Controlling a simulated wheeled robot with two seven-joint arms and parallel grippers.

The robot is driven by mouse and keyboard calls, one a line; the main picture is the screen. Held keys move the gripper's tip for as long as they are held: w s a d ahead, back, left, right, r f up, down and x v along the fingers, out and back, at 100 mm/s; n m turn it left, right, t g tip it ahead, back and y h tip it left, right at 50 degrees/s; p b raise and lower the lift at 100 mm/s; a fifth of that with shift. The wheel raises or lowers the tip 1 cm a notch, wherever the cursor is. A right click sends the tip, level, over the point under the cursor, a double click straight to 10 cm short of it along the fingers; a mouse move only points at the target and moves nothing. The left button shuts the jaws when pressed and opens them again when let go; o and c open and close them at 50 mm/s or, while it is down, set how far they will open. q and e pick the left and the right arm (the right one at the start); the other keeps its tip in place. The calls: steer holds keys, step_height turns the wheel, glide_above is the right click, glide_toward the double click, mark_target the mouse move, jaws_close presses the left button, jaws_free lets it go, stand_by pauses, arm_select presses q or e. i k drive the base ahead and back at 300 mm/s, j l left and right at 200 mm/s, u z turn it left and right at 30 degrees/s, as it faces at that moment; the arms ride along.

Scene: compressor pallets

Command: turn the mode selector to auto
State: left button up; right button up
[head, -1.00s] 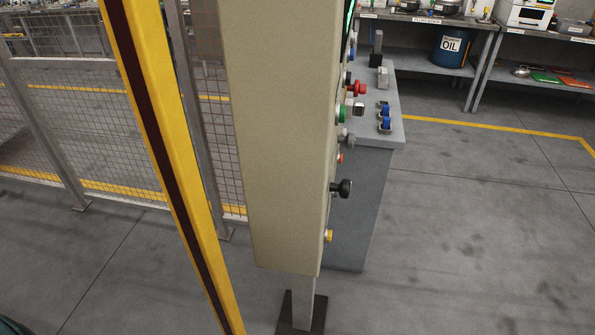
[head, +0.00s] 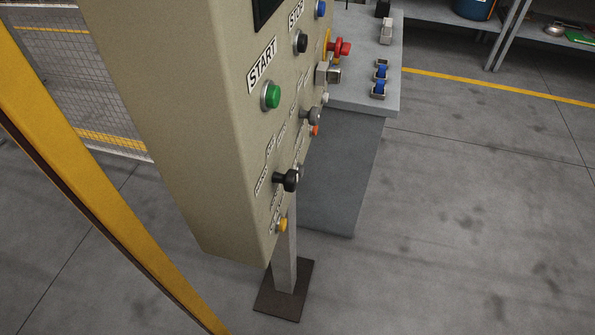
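A beige control panel (head: 200,130) on a post fills the left middle of the head view, seen at a steep angle. A black knob (head: 288,180) sticks out low on its face, with small labels around it that I cannot read. A grey knob (head: 312,116) sits higher and further along the face. I cannot tell from the lettering which one is the mode selector. A green button (head: 271,96) is under a START label, and a black button (head: 301,42) is by a STOP label. Neither of my grippers shows.
A yellow post (head: 90,190) stands close on the left, before a mesh fence. A red emergency button (head: 341,47) and a yellow button (head: 282,225) also stick out of the panel. A grey bench (head: 350,95) stands behind. The floor to the right is clear.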

mark_target(289, 180)
steer(key=i+l, duration=0.2)
steer(key=l, duration=0.3)
steer(key=i+l, duration=0.15)
steer(key=l, duration=0.35)
steer(key=i+l, duration=0.2)
steer(key=l, duration=0.3)
steer(key=i+l, duration=0.15)
steer(key=l, duration=0.35)
steer(key=i+l, duration=0.2)
steer(key=l, duration=0.3)
steer(key=i+l, duration=0.15)
steer(key=l, duration=0.35)
steer(key=i+l, duration=0.2)
steer(key=l, duration=0.3)
steer(key=i+l, duration=0.2)
steer(key=l, duration=0.25)
steer(key=l+u, duration=0.15)
steer(key=u, duration=1.9)
